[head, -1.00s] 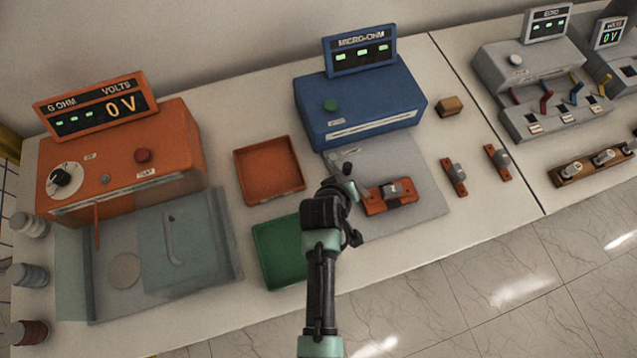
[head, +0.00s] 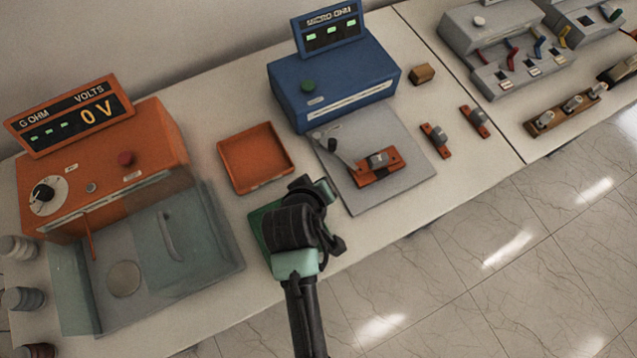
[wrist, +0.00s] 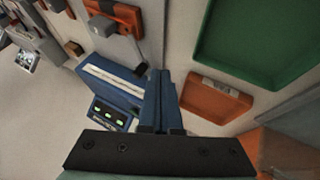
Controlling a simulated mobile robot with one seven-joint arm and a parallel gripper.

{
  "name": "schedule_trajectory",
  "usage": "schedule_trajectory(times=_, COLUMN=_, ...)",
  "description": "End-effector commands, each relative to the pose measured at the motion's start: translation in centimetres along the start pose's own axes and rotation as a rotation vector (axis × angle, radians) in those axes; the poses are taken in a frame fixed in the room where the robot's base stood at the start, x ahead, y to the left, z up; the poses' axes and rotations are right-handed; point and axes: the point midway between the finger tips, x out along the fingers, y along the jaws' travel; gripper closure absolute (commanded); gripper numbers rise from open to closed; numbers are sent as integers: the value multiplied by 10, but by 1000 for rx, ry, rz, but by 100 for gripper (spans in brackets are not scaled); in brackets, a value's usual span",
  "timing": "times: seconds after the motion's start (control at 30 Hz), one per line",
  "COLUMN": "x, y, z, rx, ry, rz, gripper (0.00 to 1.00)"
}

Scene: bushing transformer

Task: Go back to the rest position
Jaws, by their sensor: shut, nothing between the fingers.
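My gripper shows in the wrist view (wrist: 161,88), its two blue fingers together with nothing between them. In the head view my arm's dark wrist stands over the green tray (head: 266,262) and hides most of it; the fingertips cannot be made out there. The gripper is apart from the orange-based part (head: 378,167), which lies on the grey plate (head: 410,180) in front of the blue micro-ohm meter (head: 340,90).
An orange tray (head: 256,158) lies behind my wrist. The orange volts tester (head: 110,165) with its clear-lidded box stands left. Two small orange-based parts (head: 436,140) (head: 474,121) and a brown block (head: 422,74) lie right of the plate. Tiled floor is free in front.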

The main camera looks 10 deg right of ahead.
Motion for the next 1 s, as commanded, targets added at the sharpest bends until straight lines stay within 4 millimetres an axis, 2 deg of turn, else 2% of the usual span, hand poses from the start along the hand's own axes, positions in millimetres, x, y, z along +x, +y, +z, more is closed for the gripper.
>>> schedule_trajectory(times=0.23, x=-12, y=1, z=1, rx=0, ry=0, rz=0, gripper=100)
schedule_trajectory(times=0.87, x=-12, y=1, z=0, rx=0, ry=1, rz=0, gripper=100)
schedule_trajectory(times=0.97, x=-18, y=12, z=-23, rx=25, ry=63, rz=18, gripper=100)
schedule_trajectory(times=1.0, x=-22, y=20, z=-38, rx=42, ry=105, rz=29, gripper=100)
